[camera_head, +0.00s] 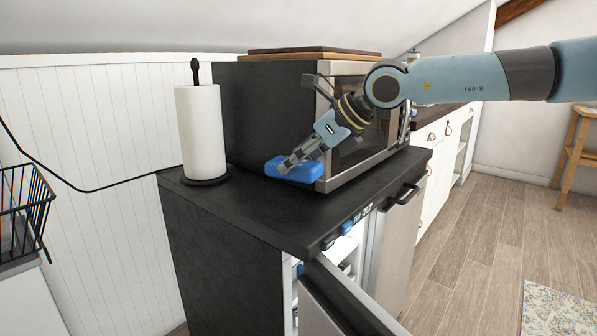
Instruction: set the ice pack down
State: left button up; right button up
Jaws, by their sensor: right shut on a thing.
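The blue ice pack (304,172) is at the dark counter top (245,214), in front of the microwave's near left corner. My right gripper (291,165) comes in from the right and is shut on the ice pack. The pack looks level and is on or just above the counter; I cannot tell whether it touches. The gripper hides part of its top. My left gripper is not in view.
A microwave (267,112) stands behind the pack, with boards (310,54) on top. A paper towel roll (201,132) stands at left. Below, a fridge door (345,300) stands open. The counter's front left is clear. A wire basket (22,205) is at far left.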

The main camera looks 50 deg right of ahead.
notch_tip(320, 180, up, 20)
jog(key=p, duration=1.2)
jog(key=shift+r+p, duration=0.15)
jog(key=shift+p, duration=0.25)
jog(key=shift+w, duration=0.1)
jog(key=shift+a+r, duration=0.1)
jog(key=shift+a, duration=0.05)
jog(key=s+a+f+n+g+y+b, duration=0.1)
jog(key=a+f+n+b, duration=0.1)
jog(key=a, duration=0.7)
jog(key=s+a+f+n+y+b, duration=0.1)
jog(key=a+f+y, duration=0.1)
jog(key=a, duration=0.7)
jog(key=s+a+f+n+g+y, duration=0.2)
jog(key=s+a+f+n, duration=0.1)
jog(key=s+a+n, duration=0.1)
jog(key=shift+s+a+f+n+g, duration=0.25)
jog(key=shift+s+a+n+g, duration=0.05)
jog(key=shift+s+a, duration=0.25)
